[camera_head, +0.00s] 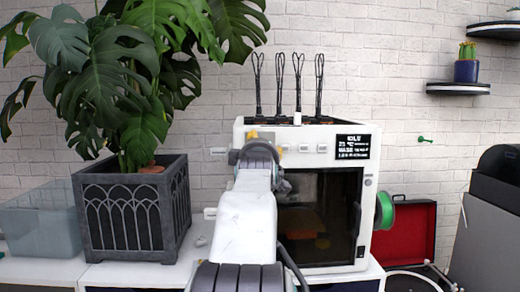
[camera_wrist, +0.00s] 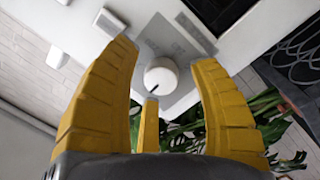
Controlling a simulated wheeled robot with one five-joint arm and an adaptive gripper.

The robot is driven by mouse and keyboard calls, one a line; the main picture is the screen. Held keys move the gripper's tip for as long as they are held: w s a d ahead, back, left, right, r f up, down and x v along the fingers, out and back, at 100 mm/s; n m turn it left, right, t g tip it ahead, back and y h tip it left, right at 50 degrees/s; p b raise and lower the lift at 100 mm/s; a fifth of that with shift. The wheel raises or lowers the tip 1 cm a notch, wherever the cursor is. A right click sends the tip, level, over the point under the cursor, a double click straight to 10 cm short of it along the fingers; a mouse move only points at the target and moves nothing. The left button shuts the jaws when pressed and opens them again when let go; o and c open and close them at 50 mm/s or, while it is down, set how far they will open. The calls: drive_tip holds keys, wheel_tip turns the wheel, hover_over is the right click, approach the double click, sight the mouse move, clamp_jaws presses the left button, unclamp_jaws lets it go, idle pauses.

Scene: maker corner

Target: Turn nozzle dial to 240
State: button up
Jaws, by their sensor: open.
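A white 3D printer (camera_head: 330,262) stands on the white cabinet, with its control panel along the upper front. In the wrist view, a round white dial (camera_wrist: 162,75) with a short dark mark sits on a grey plate (camera_wrist: 176,42). The plate's lettering is too faint to read. My gripper (camera_wrist: 164,54) is open, its yellow fingers spread around the dial with gaps on both sides. In the head view my gripper (camera_head: 265,143) is at the panel's left part, and my arm hides the dial. A black display (camera_head: 352,146) shows small white text.
A dark planter (camera_head: 130,215) with a large leafy plant stands close left of the printer. A grey bin (camera_head: 38,225) is farther left. A green spool (camera_head: 384,211) and an open red case (camera_head: 410,232) are at the right. Other white controls (camera_wrist: 108,21) protrude near my fingers.

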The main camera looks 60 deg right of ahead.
drive_tip(key=shift+c, duration=0.2)
clamp_jaws()
idle(0.3)
drive_tip(key=shift+a+m+y+b, duration=0.1)
drive_tip(key=shift+m+y+b, duration=0.45)
drive_tip(key=shift+m, duration=3.25)
drive_tip(key=shift+w, duration=0.1)
drive_tip(key=shift+r+h, duration=0.1)
drive_tip(key=shift+h, duration=0.15)
